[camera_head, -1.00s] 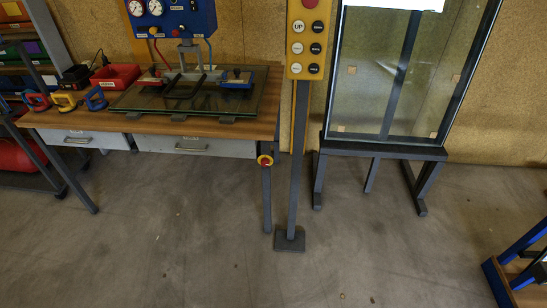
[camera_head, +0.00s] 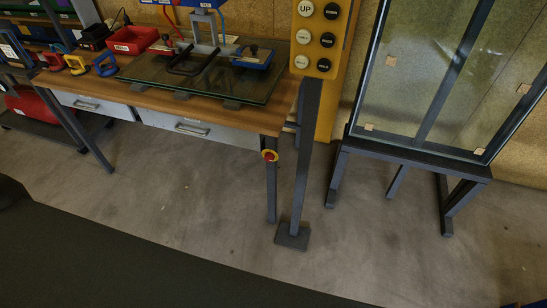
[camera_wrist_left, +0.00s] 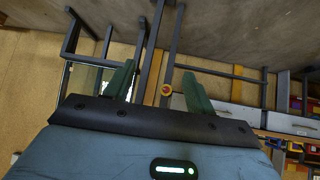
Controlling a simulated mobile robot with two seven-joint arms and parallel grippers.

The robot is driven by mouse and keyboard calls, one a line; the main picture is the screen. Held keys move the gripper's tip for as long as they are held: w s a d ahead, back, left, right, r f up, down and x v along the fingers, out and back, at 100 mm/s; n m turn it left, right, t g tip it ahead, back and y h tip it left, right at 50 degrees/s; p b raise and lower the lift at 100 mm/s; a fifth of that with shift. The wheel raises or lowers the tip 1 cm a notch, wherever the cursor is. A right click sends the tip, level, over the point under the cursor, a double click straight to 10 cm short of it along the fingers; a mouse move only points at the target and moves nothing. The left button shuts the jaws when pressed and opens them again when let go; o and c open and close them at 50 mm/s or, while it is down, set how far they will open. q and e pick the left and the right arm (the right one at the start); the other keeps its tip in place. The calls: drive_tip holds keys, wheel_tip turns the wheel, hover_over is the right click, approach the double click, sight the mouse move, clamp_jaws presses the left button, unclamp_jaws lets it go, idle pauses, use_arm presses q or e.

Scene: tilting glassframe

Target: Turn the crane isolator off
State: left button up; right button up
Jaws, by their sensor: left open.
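The isolator's exact knob angle is too small to tell. In the head view neither gripper shows.
The workbench (camera_head: 150,97) holds a glass sheet (camera_head: 185,75), a lifting frame and red bins. A grey post (camera_head: 303,160) with a yellow button panel (camera_head: 318,38) stands right of the isolator. A glass rack (camera_head: 420,150) stands farther right. The floor (camera_head: 190,200) before the bench is clear.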

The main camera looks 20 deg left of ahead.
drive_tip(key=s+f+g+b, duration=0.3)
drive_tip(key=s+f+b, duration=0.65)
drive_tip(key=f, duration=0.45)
use_arm(q)
drive_tip(key=w+f+t+b, duration=0.1)
drive_tip(key=w+f+b, duration=0.2)
drive_tip(key=w+f, duration=0.45)
drive_tip(key=w+f+t+b, duration=0.2)
drive_tip(key=w+f, duration=0.3)
drive_tip(key=w, duration=0.5)
drive_tip(key=w+a+r+m+t+b, duration=0.1)
drive_tip(key=w+r+t+b, duration=0.1)
drive_tip(key=w+b, duration=0.7)
drive_tip(key=w+a+r+m+t+b, duration=0.1)
drive_tip(key=w+t+b, duration=0.3)
drive_tip(key=w+b, duration=0.6)
drive_tip(key=w+r, duration=0.1)
drive_tip(key=w, duration=0.8)
drive_tip(key=shift+w+r, duration=0.2)
drive_tip(key=shift+r, duration=0.05)
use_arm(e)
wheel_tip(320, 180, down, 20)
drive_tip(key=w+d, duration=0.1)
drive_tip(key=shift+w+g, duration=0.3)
